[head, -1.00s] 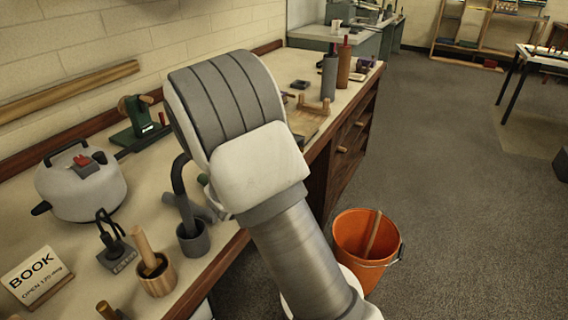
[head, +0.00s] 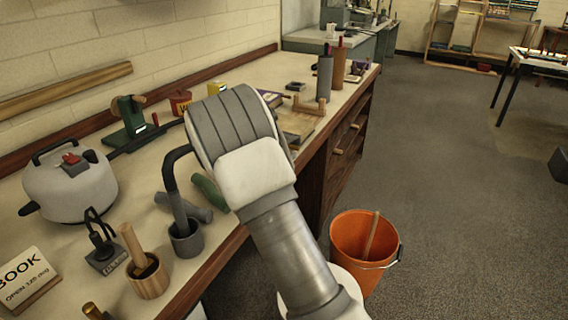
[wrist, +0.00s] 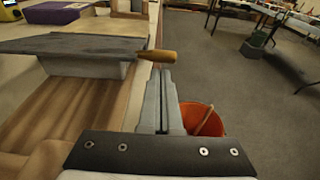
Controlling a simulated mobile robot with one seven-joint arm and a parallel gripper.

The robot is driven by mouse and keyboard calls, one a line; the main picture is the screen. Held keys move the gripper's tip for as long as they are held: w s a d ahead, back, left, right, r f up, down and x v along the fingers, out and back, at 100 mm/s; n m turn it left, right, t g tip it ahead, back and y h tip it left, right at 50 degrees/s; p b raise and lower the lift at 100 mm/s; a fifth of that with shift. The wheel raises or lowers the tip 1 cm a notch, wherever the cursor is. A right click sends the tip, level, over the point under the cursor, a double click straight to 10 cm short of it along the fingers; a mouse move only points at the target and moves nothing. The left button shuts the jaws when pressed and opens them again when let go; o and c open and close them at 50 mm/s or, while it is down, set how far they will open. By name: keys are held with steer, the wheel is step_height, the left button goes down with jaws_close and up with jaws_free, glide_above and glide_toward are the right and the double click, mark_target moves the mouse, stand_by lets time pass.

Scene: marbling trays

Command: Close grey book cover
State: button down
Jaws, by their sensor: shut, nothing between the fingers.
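In the wrist view, a flat dark-grey slab that looks like the grey book cover (wrist: 75,44) spans the left side, roughly level. A lighter grey block (wrist: 85,66) shows beneath it. My gripper (wrist: 161,72) is shut and empty, just right of the slab. Its fingertips are close to a small wooden peg (wrist: 157,55) at the slab's right end; I cannot tell whether they touch. In the head view my arm hides the gripper and most of this spot; I cannot clearly make out the grey cover there.
A brown wooden surface (wrist: 60,115) lies below the slab. An orange bucket (head: 350,240) stands on the floor beside the bench. Two upright rollers, grey (head: 325,75) and brown (head: 339,68), stand farther along. A white pot (head: 70,190) and a mortar (head: 150,279) are at left.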

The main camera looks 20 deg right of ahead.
steer(key=shift+w+d+r+p, duration=0.1)
steer(key=shift+r+p, duration=0.1)
steer(key=shift+p, duration=0.15)
steer(key=shift+r+p, duration=0.3)
steer(key=shift+p, duration=0.5)
steer(key=shift+r+g+y+p, duration=0.25)
steer(key=shift+g+y+p, duration=0.15)
steer(key=shift+p, duration=0.3)
